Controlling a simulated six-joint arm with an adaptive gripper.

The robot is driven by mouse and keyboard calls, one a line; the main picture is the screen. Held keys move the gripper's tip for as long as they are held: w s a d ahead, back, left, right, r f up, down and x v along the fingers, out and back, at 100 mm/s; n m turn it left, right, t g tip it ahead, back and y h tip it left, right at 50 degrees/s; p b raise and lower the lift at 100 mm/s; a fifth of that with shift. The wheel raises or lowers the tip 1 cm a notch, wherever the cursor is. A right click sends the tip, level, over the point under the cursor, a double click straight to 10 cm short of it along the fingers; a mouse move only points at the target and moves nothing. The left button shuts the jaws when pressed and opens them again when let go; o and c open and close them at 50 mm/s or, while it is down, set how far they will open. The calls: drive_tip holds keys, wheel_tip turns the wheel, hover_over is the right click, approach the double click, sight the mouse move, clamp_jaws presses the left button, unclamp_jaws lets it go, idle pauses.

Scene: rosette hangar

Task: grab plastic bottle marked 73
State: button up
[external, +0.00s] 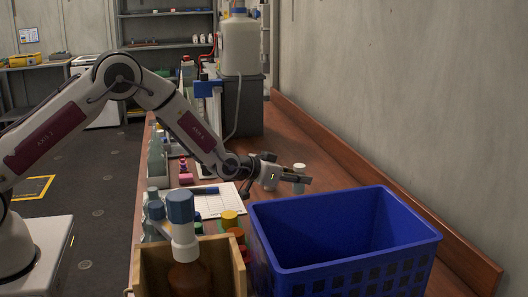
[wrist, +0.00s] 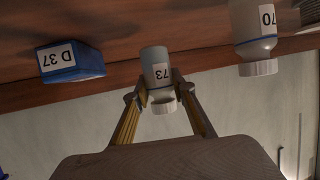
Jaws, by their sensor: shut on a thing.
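The plastic bottle marked 73 (wrist: 155,64) is grey-white with a white cap and a label reading 73. It shows upside down in the wrist view, between the two fingers of my gripper (wrist: 158,95), which touch it on both sides near the cap. My gripper is shut on it. In the external view my gripper (external: 299,179) is low over the wooden bench, behind the blue crate, with a small white-capped bottle (external: 299,169) at its fingers. The label is not readable there. I cannot tell whether the bottle rests on the bench.
A bottle marked 70 (wrist: 252,30) and a blue box marked D 37 (wrist: 70,62) stand on either side. A blue crate (external: 345,195) and a wooden box (external: 151,268) are at the bench's near end. A large white container (external: 240,47) stands behind; the wall is right.

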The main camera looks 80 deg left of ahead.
sight(300, 165)
drive_tip(key=shift+r, duration=3.45)
